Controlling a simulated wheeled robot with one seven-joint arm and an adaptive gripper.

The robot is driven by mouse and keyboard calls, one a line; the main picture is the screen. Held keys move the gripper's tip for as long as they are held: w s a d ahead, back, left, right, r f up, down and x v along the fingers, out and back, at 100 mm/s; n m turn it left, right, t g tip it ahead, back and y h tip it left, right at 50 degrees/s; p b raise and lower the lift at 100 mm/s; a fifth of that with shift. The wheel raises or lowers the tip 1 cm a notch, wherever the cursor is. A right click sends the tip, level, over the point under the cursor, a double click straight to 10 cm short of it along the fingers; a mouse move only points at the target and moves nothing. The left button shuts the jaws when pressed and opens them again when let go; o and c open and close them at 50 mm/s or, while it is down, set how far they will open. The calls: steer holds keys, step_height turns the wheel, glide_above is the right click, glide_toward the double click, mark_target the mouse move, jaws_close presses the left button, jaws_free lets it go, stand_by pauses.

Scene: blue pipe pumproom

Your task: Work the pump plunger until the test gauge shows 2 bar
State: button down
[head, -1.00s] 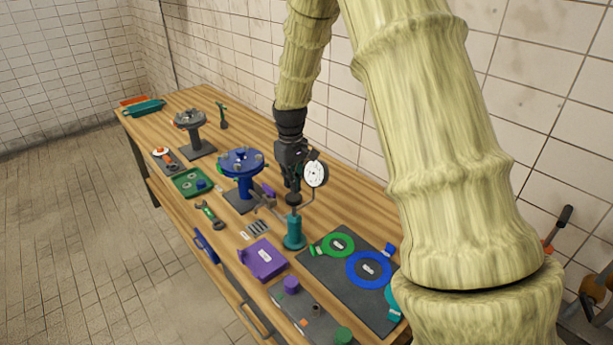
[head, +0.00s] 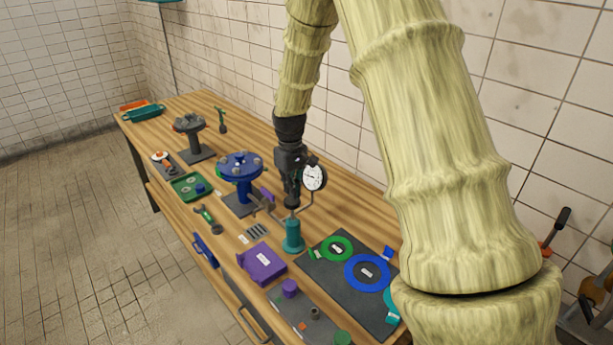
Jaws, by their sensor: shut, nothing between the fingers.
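The teal pump (head: 293,238) stands upright on the wooden workbench, with a dark plunger knob (head: 291,203) above it. My gripper (head: 291,190) is shut, with nothing held between its fingers, and points down just over the knob. I cannot tell whether the fingertips touch the knob. The round white test gauge (head: 313,177) sits on a thin pipe just right of my gripper, its left edge close to the gripper. Its needle is too small to read.
A blue flanged stand (head: 240,165) is left of the pump. A purple box (head: 262,262) and a dark mat with green and blue rings (head: 368,272) lie in front. A green tray (head: 188,187), wrench (head: 207,217) and grey stand (head: 189,123) are farther left. The tiled wall is behind.

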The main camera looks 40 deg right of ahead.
mark_target(292, 199)
steer(key=shift+f+b, duration=0.5)
steer(key=shift+f, duration=1.05)
stand_by(2.3)
steer(key=shift+r, duration=0.15)
stand_by(0.4)
steer(key=shift+r+p, duration=2.9)
steer(key=shift+r, duration=1.05)
steer(key=shift+f, duration=0.1)
